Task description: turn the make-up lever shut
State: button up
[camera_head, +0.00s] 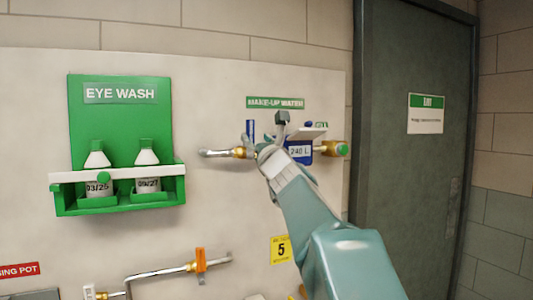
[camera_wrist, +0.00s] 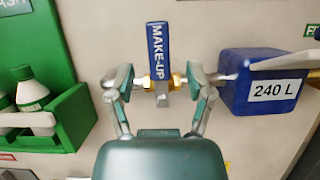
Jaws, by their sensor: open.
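The make-up lever (camera_wrist: 157,47) is a blue flat handle marked MAKE-UP. In the wrist view it stands upright, across the line of the horizontal pipe, above a brass valve body (camera_wrist: 176,79). In the head view a blue sliver of the lever (camera_head: 250,128) shows under the MAKE-UP WATER sign. My gripper (camera_wrist: 159,79) is open, its fingers apart on either side of the valve, below most of the handle. I cannot tell whether a finger touches anything. In the head view my arm hides much of the valve.
A blue 240 L box (camera_wrist: 262,84) sits close to the right finger. The green eye wash station (camera_wrist: 66,118) with bottles is at left. An orange-handled valve (camera_head: 200,262) is lower on the wall. A dark door (camera_head: 412,190) stands right.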

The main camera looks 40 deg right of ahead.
jog(key=v, duration=0.7)
jog(key=shift+s+a+f, duration=0.1)
jog(key=shift+a+f, duration=0.05)
jog(key=s+a+f+n+g+y, duration=0.2)
jog(key=a+f+n+g+y, duration=0.25)
jog(key=a+f+n, duration=0.5)
jog(key=s+a+f+n+g+y, duration=0.3)
jog(key=a+f+n+y, duration=0.3)
jog(key=a+n, duration=0.6)
jog(key=s+a+f+n+g+h, duration=0.1)
jog(key=s+a+f+n+g, duration=0.4)
jog(key=s+f+n, duration=0.45)
jog(key=s+d+f+n+g+h, duration=0.2)
jog(key=s+f+n, duration=0.1)
jog(key=f, duration=0.3)
jog(key=s+d+f+n+g+h, duration=0.1)
jog(key=s+f+n+g+h, duration=0.1)
jog(key=s+f+n+h, duration=0.1)
notch_tip(320, 180, down, 3)
jog(key=shift+s+d+r+n, duration=0.1)
jog(key=shift+s+d+n, duration=0.3)
jog(key=shift+s+n, duration=0.4)
